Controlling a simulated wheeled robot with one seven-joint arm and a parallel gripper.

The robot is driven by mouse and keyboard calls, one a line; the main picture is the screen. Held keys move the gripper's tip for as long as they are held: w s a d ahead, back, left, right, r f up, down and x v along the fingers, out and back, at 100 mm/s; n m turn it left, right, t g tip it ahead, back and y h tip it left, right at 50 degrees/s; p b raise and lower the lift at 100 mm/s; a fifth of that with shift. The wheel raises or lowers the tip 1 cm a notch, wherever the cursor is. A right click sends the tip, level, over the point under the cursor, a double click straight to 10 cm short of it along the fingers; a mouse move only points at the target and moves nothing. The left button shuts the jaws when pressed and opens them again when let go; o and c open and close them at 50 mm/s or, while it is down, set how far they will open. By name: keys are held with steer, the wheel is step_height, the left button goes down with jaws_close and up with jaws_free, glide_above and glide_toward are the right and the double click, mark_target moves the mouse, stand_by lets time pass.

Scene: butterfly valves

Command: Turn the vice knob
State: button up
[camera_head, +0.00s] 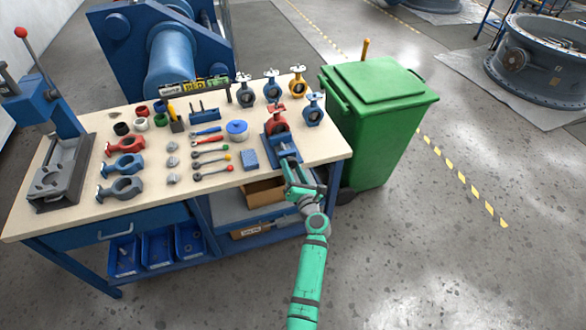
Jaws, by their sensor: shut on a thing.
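The blue vice (286,150) stands near the right front corner of the workbench. A red butterfly valve (277,122) sits in its jaws. My green arm reaches up from the bottom of the view, and my gripper (290,165) is at the front end of the vice. It is shut on the vice knob, which is mostly hidden behind the fingers.
The wooden-topped workbench (75,200) holds several valve parts, hand tools, and a blue round container (237,130). Blue and yellow valves stand behind the vice. A blue press (58,150) is at the left. A green bin (385,120) stands close on the right. The floor in front is clear.

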steer(key=shift+f, duration=0.1)
steer(key=o, duration=1.1)
steer(key=v, duration=1)
steer(key=shift+s, duration=0.45)
